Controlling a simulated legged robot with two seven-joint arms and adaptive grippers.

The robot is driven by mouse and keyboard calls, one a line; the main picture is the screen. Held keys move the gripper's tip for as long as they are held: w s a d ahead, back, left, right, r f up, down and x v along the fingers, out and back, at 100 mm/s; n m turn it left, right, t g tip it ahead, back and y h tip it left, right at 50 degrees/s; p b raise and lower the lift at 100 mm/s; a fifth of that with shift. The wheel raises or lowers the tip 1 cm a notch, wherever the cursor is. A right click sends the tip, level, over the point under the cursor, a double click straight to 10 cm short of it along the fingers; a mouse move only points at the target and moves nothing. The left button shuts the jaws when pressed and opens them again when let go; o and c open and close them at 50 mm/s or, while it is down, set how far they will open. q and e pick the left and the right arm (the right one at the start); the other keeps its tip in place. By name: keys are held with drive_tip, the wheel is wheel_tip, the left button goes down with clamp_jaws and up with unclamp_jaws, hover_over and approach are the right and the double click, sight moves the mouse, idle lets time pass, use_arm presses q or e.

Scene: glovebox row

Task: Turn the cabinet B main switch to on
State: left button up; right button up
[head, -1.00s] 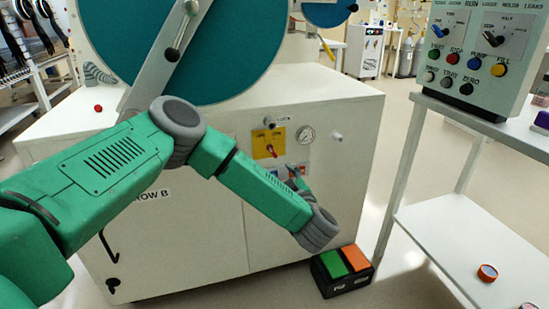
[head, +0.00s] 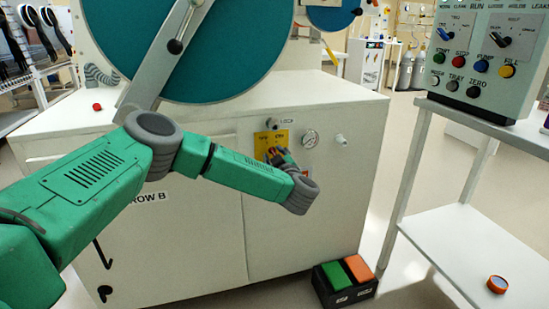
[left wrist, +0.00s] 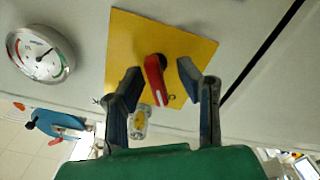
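The main switch is a red handle (left wrist: 155,80) on a yellow plate (left wrist: 187,45) on the front of the white cabinet. The plate also shows in the head view (head: 262,138), partly hidden by my gripper. My left gripper (left wrist: 160,76) is open, with one finger on each side of the red handle. Gaps show between the fingers and the handle, so it is not gripped. In the head view my left gripper (head: 281,157) is at the plate's lower part. The plate's markings are too small to read with certainty. My right gripper is out of view.
A round gauge (head: 309,139) sits right of the plate, with a knob (head: 341,140) beyond it. A green and orange pedal box (head: 345,281) lies on the floor. A control panel (head: 482,60) stands on a shelf unit at right.

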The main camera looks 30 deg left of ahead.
use_arm(q)
drive_tip(key=c, duration=0.5)
drive_tip(key=shift+d, duration=0.15)
clamp_jaws()
drive_tip(key=m+p, duration=0.3)
drive_tip(key=p, duration=0.3)
drive_tip(key=shift+d+r, duration=0.15)
drive_tip(key=shift+m+p, duration=0.85)
drive_tip(key=shift+m, duration=0.25)
drive_tip(key=shift+f+m+p, duration=0.3)
drive_tip(key=shift+m+p, duration=0.05)
drive_tip(key=shift+m, duration=0.05)
drive_tip(key=shift+f, duration=0.1)
drive_tip(key=o, duration=0.5)
unclamp_jaws()
drive_tip(key=shift+r, duration=0.2)
